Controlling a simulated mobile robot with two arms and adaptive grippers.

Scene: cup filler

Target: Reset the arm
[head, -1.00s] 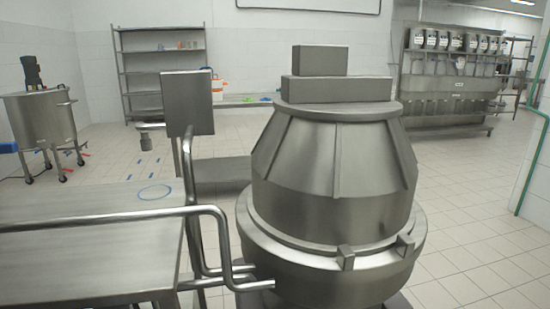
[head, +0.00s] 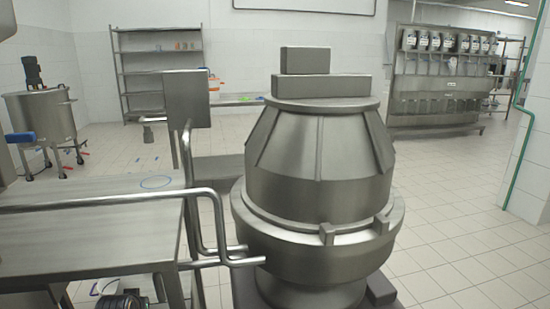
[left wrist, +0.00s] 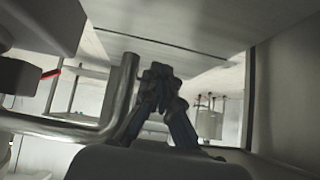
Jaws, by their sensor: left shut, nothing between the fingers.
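My left gripper (left wrist: 160,72) shows in the left wrist view with its dark fingers together and nothing between them. It points up beside a bent grey metal tube (left wrist: 122,95), with a flat panel overhead; I cannot tell whether it touches the tube. In the head view a dark rounded part (head: 120,302) at the bottom left seems to belong to my arm; the left fingers cannot be made out there. My right gripper is in neither view.
A steel machine (head: 318,170) with a wide round base fills the middle of the head view. A steel table (head: 80,235) with a bent rail (head: 120,208) stands at left. A wheeled tank (head: 40,118), shelf rack (head: 160,75) and dispenser wall (head: 440,85) stand behind. Tiled floor is open at right.

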